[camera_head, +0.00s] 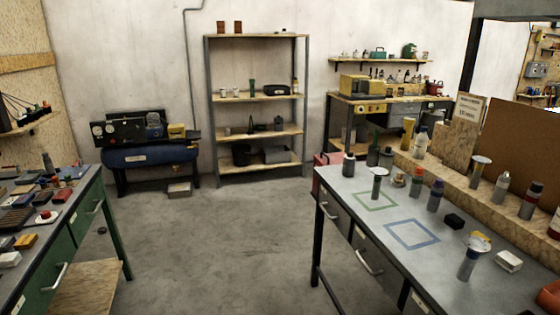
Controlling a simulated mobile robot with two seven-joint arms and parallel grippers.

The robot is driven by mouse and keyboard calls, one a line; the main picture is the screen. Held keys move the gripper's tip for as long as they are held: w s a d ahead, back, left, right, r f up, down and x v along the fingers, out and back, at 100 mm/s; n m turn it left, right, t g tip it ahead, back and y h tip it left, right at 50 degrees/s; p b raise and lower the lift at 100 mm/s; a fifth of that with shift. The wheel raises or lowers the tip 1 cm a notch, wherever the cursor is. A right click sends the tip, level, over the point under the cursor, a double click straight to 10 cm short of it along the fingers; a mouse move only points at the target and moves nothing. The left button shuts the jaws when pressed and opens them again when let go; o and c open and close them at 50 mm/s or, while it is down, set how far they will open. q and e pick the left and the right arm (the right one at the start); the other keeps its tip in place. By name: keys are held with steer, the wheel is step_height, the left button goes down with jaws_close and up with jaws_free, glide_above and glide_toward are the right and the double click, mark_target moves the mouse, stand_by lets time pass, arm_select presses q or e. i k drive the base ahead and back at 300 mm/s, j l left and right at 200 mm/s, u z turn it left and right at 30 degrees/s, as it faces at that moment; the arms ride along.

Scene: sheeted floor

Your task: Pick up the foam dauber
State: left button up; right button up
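No gripper of mine shows in the head view. I cannot tell for certain which item is the foam dauber. On the right workbench (425,268), a grey cylinder with a wide pale disc top (467,265) stands near the front. A similar, smaller disc-topped cylinder (377,187) stands upright by the green square outline (362,203). A small tan item (399,180) sits beside it. A grey bottle (435,197) and an orange-capped bottle (416,185) stand further right.
A black block (454,221) and a white block (508,261) lie on the right bench, near a blue square outline (390,233). A cluttered green bench (88,228) stands at left. A shelf rack (207,110) stands at the back. The floor (200,250) between the benches is clear.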

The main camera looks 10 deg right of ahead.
mark_target(398, 180)
steer(key=i+z, duration=0.15)
steer(key=i, duration=0.5)
steer(key=i+j+z, duration=0.15)
steer(key=i, duration=0.5)
steer(key=i+j+z, duration=0.2)
steer(key=i+z, duration=0.25)
steer(key=i+j+z, duration=0.45)
steer(key=k+l, duration=0.1)
